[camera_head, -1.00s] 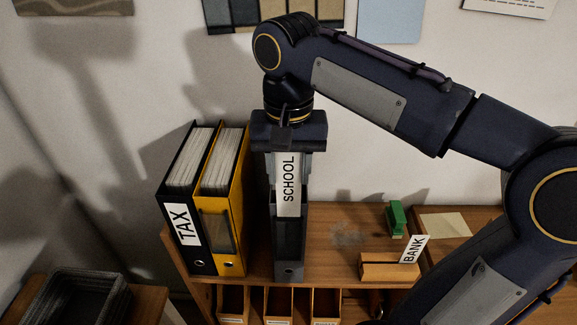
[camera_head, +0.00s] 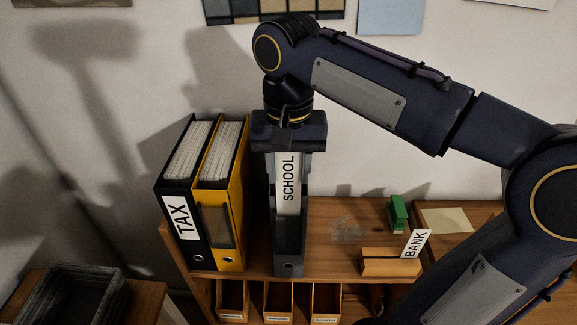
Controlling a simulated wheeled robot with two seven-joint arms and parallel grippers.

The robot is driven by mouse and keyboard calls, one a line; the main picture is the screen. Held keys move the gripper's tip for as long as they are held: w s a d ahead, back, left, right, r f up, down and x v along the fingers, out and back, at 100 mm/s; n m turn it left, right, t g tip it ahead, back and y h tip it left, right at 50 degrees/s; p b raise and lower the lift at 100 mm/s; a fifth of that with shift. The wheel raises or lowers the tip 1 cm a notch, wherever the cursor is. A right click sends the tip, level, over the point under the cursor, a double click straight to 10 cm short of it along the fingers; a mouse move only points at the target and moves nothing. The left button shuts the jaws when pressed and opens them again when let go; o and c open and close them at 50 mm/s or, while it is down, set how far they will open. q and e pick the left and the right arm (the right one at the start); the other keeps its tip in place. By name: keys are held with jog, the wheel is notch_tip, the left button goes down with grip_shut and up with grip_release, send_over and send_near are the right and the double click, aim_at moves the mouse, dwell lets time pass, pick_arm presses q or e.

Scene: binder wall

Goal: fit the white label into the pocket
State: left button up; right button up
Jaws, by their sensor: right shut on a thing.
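My right gripper (camera_head: 289,150) points down and is shut on the label's upper end. The pocket (camera_head: 289,228) is on the binder's spine; the label's lower end is at its upper part, and I cannot tell how far inside it is. A black binder (camera_head: 178,217) with a TAX label and a yellow binder (camera_head: 220,235) with an empty-looking pocket stand to the left. My left gripper is not in view.
A BANK label (camera_head: 416,243) stands in a wooden holder (camera_head: 390,265) on the wooden shelf (camera_head: 340,215), with a green stapler-like object (camera_head: 397,214) behind. A dark tray (camera_head: 70,300) is at lower left. Small boxes sit below the shelf.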

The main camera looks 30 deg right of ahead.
jog(key=b, duration=0.3)
send_over(288, 215)
jog(key=shift+w+d+f, duration=0.1)
jog(key=shift+f, duration=1)
jog(key=shift+w+d+f, duration=0.1)
jog(key=shift+f, duration=0.95)
jog(key=o, duration=1)
notch_tip(288, 215, up, 8)
jog(key=shift+f+p, duration=0.1)
jog(key=shift+p, duration=0.2)
jog(key=s+f+n+t+y, duration=0.1)
jog(key=s+f+t, duration=0.1)
jog(key=s+f, duration=0.2)
jog(key=s+f+n+t+y, duration=0.1)
jog(key=s+f+n, duration=0.1)
jog(key=f, duration=0.7)
jog(key=s+a+f+n+t+y, duration=0.1)
jog(key=s+f+t, duration=0.1)
jog(key=s+f, duration=0.3)
jog(key=shift+s+f+t+y, duration=0.15)
jog(key=shift+s+f+y, duration=0.05)
jog(key=shift+f, duration=0.35)
jog(key=shift+s+f+t+y, duration=0.15)
jog(key=shift+f+y, duration=0.05)
jog(key=shift+f, duration=0.35)
